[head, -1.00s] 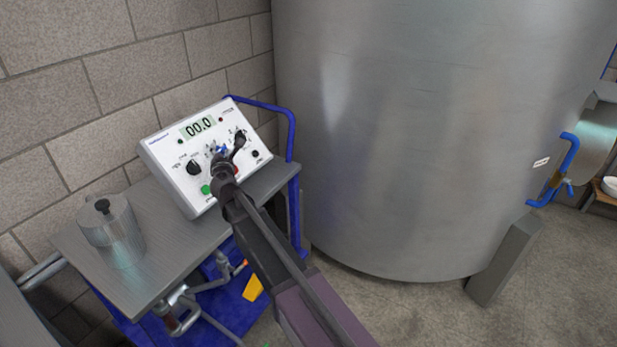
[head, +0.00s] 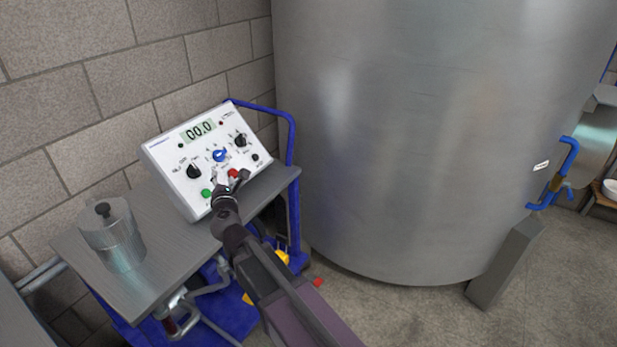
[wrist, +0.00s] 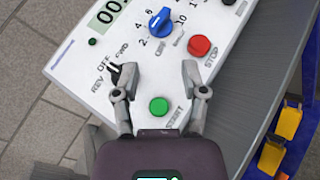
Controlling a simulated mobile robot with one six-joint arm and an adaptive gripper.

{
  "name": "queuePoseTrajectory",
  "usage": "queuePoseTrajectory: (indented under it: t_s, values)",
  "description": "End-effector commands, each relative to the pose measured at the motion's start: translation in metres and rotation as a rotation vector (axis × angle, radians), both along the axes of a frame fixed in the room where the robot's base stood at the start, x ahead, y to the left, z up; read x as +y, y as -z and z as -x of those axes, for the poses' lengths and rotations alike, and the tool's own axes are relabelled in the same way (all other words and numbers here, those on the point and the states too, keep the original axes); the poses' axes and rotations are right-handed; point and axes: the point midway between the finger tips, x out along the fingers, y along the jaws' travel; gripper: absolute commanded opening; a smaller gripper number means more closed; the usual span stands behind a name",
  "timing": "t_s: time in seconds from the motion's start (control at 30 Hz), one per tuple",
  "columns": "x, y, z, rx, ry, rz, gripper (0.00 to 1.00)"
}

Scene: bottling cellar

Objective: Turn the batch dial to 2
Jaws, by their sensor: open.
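The batch dial is a blue knob (head: 220,155) at the middle of the white control panel (head: 170,158). It shows whole in the wrist view (wrist: 160,22), with printed numbers such as 2, 4 and 6 around its left side. A pale line crosses the knob, but I cannot tell for sure which number it points to. My gripper (head: 232,178) is open and empty in front of the panel's lower part. In the wrist view my gripper (wrist: 152,78) has its fingers spread above the green start button (wrist: 159,107), apart from the dial.
A red stop button (wrist: 200,46) sits right of the dial. A black REV-OFF-FWD knob (head: 194,171) and another black knob (head: 240,140) flank it. The display (head: 198,130) reads 00.0. A metal canister (head: 112,235) stands on the bench left. A large steel tank (head: 430,140) stands right.

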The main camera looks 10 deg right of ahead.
Motion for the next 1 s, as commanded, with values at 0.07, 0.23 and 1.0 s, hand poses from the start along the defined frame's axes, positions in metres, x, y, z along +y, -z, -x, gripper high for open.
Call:
queuePoseTrajectory:
  t_s: [0.07, 0.23, 1.0]
  values:
    - [-0.012, -0.005, -0.002, 0.016, 0.031, -0.041, 0.56]
    - [-0.036, -0.009, -0.006, 0.051, 0.099, -0.128, 0.56]
    - [-0.144, -0.016, -0.005, 0.203, 0.433, -0.538, 0.56]
